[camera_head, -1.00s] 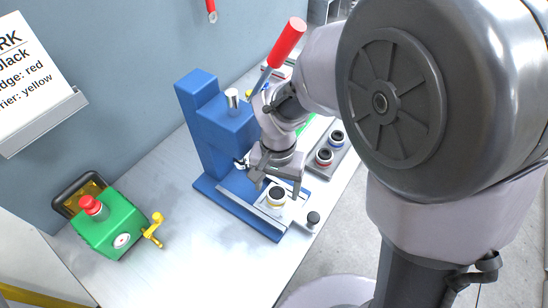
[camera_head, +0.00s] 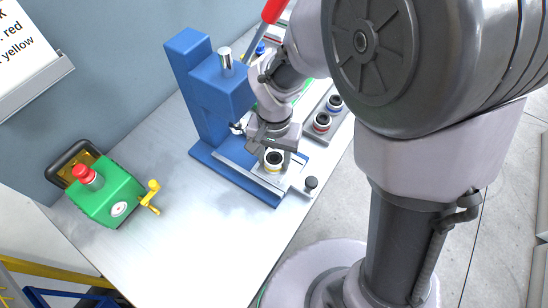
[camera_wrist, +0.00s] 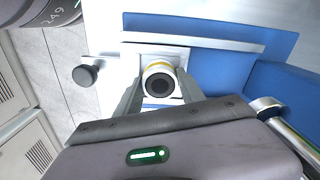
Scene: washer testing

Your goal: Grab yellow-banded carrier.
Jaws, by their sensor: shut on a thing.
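The yellow-banded carrier (camera_head: 274,160) is a small white cylinder with a yellow band and a dark round opening on top. It sits upright at the sliding plate of the blue press (camera_head: 207,95). My gripper (camera_head: 273,157) reaches down over it, with its fingers on either side. In the wrist view the carrier (camera_wrist: 159,80) is between the two fingertips (camera_wrist: 158,92), and my gripper is shut on it. The carrier's underside is hidden, so I cannot tell whether it touches the plate.
A tray (camera_head: 343,117) behind holds a red-banded carrier (camera_head: 321,122) and a blue-banded carrier (camera_head: 334,103). A black knob (camera_head: 311,183) sticks out at the slide's front. A green box (camera_head: 107,192) with a yellow valve stands at left. The bench front is clear.

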